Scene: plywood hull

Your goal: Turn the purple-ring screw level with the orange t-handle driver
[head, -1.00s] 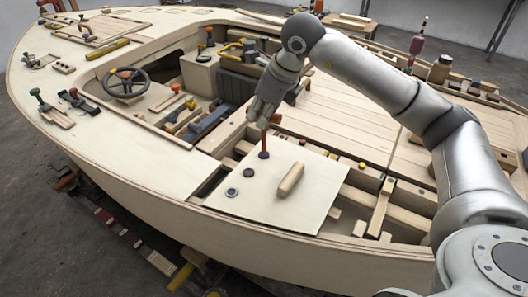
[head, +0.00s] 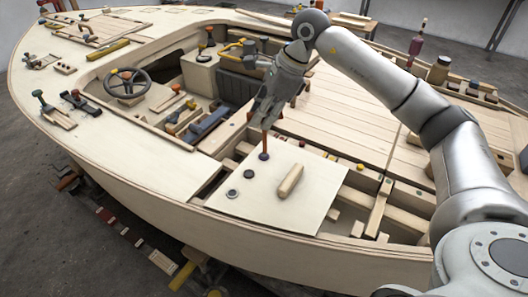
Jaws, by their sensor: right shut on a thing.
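My right gripper (head: 267,118) reaches down over the pale plywood panel (head: 310,190) and is shut on the orange t-handle driver (head: 264,143). The driver's shaft stands upright below the fingers; its handle is mostly hidden by them. Its lower end meets a dark purple round screw (head: 263,156) near the panel's far left edge. Whether that screw sits level is too small to tell. My left gripper is not in view.
A wooden block handle (head: 290,181) lies on the panel right of the screws. Open hull bays with beams (head: 378,208) lie to the right. The cockpit with a steering wheel (head: 127,83) and loose tools is to the left.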

